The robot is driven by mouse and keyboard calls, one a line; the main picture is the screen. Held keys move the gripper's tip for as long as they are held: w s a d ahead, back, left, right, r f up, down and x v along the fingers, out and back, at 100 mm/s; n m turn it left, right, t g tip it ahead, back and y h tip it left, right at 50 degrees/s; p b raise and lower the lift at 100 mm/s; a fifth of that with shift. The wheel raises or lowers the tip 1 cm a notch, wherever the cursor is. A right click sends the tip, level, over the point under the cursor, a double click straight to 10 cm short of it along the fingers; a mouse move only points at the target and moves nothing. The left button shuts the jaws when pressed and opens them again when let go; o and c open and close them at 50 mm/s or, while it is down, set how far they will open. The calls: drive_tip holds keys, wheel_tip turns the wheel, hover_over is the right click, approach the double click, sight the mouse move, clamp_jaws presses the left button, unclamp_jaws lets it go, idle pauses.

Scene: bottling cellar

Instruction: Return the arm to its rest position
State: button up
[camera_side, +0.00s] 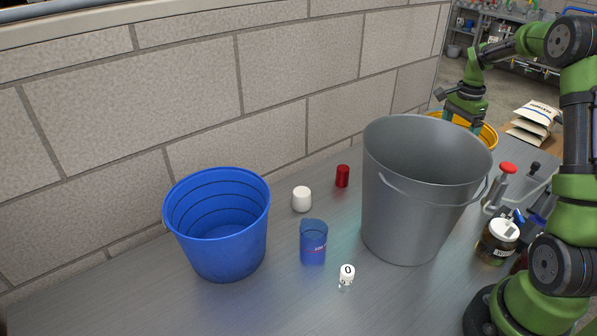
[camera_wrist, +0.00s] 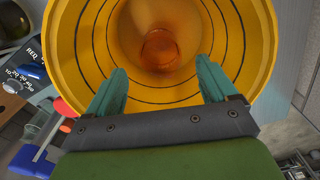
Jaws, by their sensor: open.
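My gripper (camera_wrist: 160,68) hangs over the yellow bucket (camera_wrist: 262,30) in the wrist view. Its two teal fingers are wide apart with nothing between them. An orange-red round object (camera_wrist: 158,48) lies at the bottom of the yellow bucket, below the fingers and apart from them. In the side view my green arm reaches from the right, and my gripper (camera_side: 465,106) is at the back right above the yellow bucket (camera_side: 487,134). The grey bucket hides most of the yellow bucket, and the fingertips are hard to make out there.
A tall grey bucket (camera_side: 410,215) stands between the camera and my gripper. A blue bucket (camera_side: 222,245), white container (camera_side: 302,199), red cylinder (camera_side: 342,176), blue cup (camera_side: 313,243) and small white-capped vial (camera_side: 346,274) stand left. A dark jar (camera_side: 494,246) stands near my base.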

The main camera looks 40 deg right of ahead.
wheel_tip(320, 180, down, 8)
drive_tip(key=shift+f, duration=0.25)
wheel_tip(320, 180, up, 2)
drive_tip(key=shift+r, duration=0.8)
drive_tip(key=shift+f, duration=0.1)
